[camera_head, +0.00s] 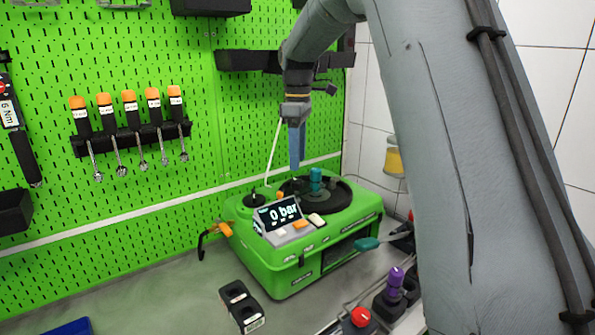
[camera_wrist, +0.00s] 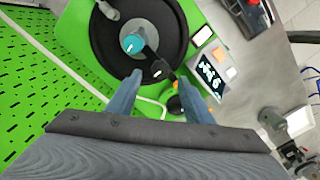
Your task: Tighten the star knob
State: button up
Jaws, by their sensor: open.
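The green pump testbench (camera_head: 300,262) stands on the bench, with a round black plate (camera_head: 337,196) on top. A teal knob (camera_head: 316,180) stands upright on the plate and also shows in the wrist view (camera_wrist: 132,44). A smaller black knob (camera_head: 254,200) sits at the left of the housing top. I cannot tell for sure which of these is the star knob. My gripper (camera_head: 296,160) hangs above the testbench, pointing down, apart from the teal knob. In the wrist view my gripper (camera_wrist: 162,92) has its two blue fingers apart and nothing held between them.
The display (camera_head: 278,213) reads 0 bar. A thin white hose (camera_head: 272,152) rises beside my gripper. A black block (camera_head: 240,305) lies in front, and a purple-capped part (camera_head: 394,283) stands at right.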

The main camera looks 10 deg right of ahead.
aim_at(297, 180)
jog(key=shift+f+p, duration=1.05)
jog(key=shift+f, duration=2)
jog(key=c, duration=1)
